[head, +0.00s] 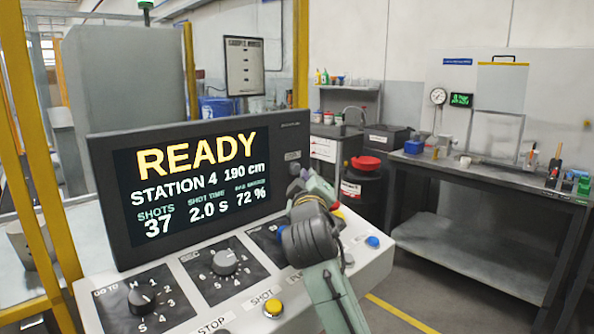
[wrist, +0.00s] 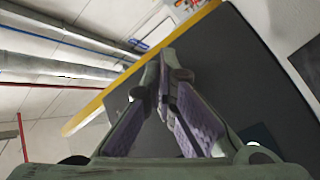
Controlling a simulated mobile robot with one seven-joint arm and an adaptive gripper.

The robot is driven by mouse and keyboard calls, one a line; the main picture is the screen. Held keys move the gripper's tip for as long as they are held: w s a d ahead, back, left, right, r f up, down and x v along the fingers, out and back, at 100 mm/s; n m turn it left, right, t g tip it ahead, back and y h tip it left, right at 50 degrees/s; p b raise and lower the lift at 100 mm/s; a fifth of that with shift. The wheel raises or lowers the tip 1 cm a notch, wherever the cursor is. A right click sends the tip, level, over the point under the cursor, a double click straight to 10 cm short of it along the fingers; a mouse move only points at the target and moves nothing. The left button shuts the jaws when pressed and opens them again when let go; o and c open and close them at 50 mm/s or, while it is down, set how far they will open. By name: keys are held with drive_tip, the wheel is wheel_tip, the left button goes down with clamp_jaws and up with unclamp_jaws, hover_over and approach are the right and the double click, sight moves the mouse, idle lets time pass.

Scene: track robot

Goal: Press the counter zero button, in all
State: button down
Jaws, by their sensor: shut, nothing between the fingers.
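The control panel (head: 190,268) has a tilted screen (head: 200,240) reading READY, STATION 4, 190 cm, SHOTS 37, 2.0 s and 72 %. A small label (head: 293,155) sits on the screen's right bezel, too small to read. A counter zero button cannot be made out; my gripper covers part of that bezel. My gripper (head: 301,180) is shut and empty, its tips close to the bezel's lower right; I cannot tell whether they touch. In the wrist view the shut fingers (wrist: 164,60) point towards a dark surface (wrist: 225,70) edged in yellow.
The console carries rotary knobs (head: 142,299), a yellow button (head: 272,308) by the SHOT label and a blue button (head: 372,241). My arm hides part of its right side. A yellow post (head: 40,150) stands left. A workbench (head: 490,180) stands behind, with open floor before it.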

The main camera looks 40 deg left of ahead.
drive_tip(key=shift+a, duration=0.1)
drive_tip(key=shift+a, duration=0.35)
drive_tip(key=shift+a+p, duration=0.3)
drive_tip(key=shift+a, duration=0.15)
idle(0.8)
idle(0.4)
drive_tip(key=shift+d, duration=0.9)
drive_tip(key=shift+s+d, duration=0.2)
drive_tip(key=shift+d, duration=2.3)
